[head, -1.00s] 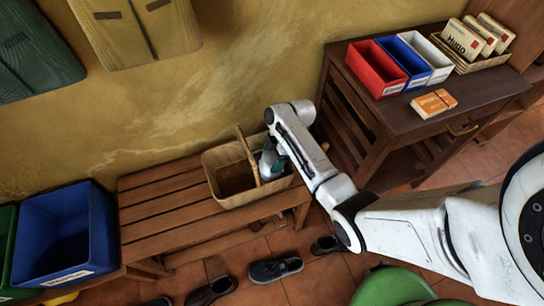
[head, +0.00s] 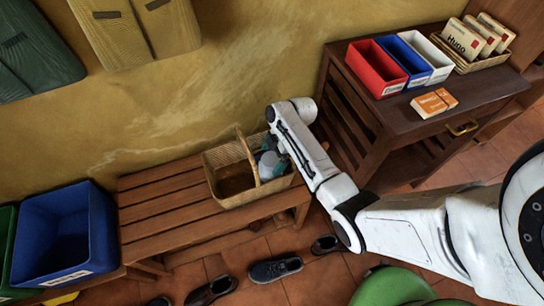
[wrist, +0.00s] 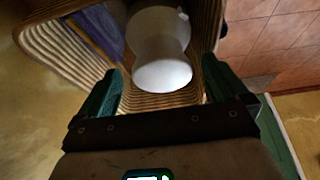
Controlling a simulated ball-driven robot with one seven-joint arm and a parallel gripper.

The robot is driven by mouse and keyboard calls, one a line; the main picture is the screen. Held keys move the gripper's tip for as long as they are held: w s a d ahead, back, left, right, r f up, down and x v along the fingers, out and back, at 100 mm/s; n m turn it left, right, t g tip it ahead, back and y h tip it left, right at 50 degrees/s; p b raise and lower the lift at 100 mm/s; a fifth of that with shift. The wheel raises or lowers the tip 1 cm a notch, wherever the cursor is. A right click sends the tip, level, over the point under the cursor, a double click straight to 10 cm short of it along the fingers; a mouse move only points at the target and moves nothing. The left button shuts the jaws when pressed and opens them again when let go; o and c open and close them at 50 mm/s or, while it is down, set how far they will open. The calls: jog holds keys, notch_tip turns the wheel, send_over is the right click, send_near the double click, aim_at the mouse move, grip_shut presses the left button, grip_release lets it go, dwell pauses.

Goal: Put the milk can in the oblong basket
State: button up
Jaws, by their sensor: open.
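The oblong wicker basket (head: 222,190) with a raised handle stands on the slatted wooden bench; its ribbed wall also shows in the wrist view (wrist: 60,62). The white milk can (wrist: 162,74) is inside the basket, and a pale part of it shows in the head view (head: 267,163) at the basket's right part. My gripper (wrist: 162,84) is open, with one green finger on each side of the can's near end. Gaps show between the fingers and the can. The can's underside is hidden.
A purple-blue thing (wrist: 100,28) lies at the basket's side in the wrist view. A blue bin (head: 65,232) stands left of the bench (head: 160,205). Right of it is a dark table (head: 440,135) with coloured boxes. Shoes (head: 275,269) lie on the tiled floor.

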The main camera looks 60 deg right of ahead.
jog(key=p+v, duration=0.1)
jog(key=v, duration=0.9)
dwell(0.3)
